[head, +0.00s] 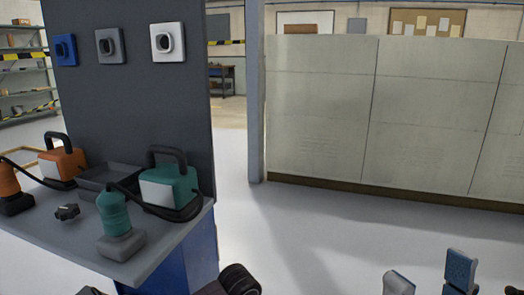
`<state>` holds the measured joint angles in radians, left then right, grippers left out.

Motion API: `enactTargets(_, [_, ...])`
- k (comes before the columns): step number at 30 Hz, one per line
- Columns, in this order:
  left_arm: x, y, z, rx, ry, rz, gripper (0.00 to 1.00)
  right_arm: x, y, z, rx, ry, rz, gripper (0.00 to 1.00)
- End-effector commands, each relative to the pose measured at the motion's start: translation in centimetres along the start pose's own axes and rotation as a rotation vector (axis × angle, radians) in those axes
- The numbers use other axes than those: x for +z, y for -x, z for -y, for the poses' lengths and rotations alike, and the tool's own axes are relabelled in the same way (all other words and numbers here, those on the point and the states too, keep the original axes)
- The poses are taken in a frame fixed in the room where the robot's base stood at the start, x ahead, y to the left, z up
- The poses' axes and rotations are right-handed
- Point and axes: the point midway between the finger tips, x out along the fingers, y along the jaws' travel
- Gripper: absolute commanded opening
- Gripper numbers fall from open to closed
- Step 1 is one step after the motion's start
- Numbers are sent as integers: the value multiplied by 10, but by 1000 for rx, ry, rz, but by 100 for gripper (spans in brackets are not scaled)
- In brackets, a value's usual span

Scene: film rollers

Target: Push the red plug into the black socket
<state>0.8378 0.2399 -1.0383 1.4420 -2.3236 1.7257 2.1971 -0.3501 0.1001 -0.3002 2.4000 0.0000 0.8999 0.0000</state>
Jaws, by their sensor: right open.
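No clearly red plug and no plainly black socket shows in the head view. Three wall sockets with dark openings hang on the dark panel: a blue one (65,49), a grey one (109,46) and a white one (168,42). A small dark plug-like piece (67,212) lies on the table, too small to make out. My right gripper (429,279) is at the bottom right, open and empty, its two blue-grey fingertips apart. It is out over the floor, well to the right of the table. My left gripper's fingers do not show.
The grey table (168,241) carries an orange-and-white machine (62,164), a teal-and-white machine (168,188), a dark tray (108,177), a teal hand tool (116,213) and an orange one (10,186). Black hoses run between them. A grey post (255,110) and pale cabinets (320,110) stand behind open floor.

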Motion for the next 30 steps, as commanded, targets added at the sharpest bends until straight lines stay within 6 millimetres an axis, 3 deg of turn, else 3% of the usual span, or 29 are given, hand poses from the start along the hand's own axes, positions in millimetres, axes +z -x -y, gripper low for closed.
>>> enactTargets(15, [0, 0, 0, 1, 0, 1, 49, -1, -6, 0, 0, 1, 0, 49])
enactTargets(28, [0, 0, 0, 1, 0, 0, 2, -1, -6, 0, 0, 0, 0, 49])
enactTargets(30, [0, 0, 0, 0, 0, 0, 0, -1, -6, 0, 0, 0, 0, 49])
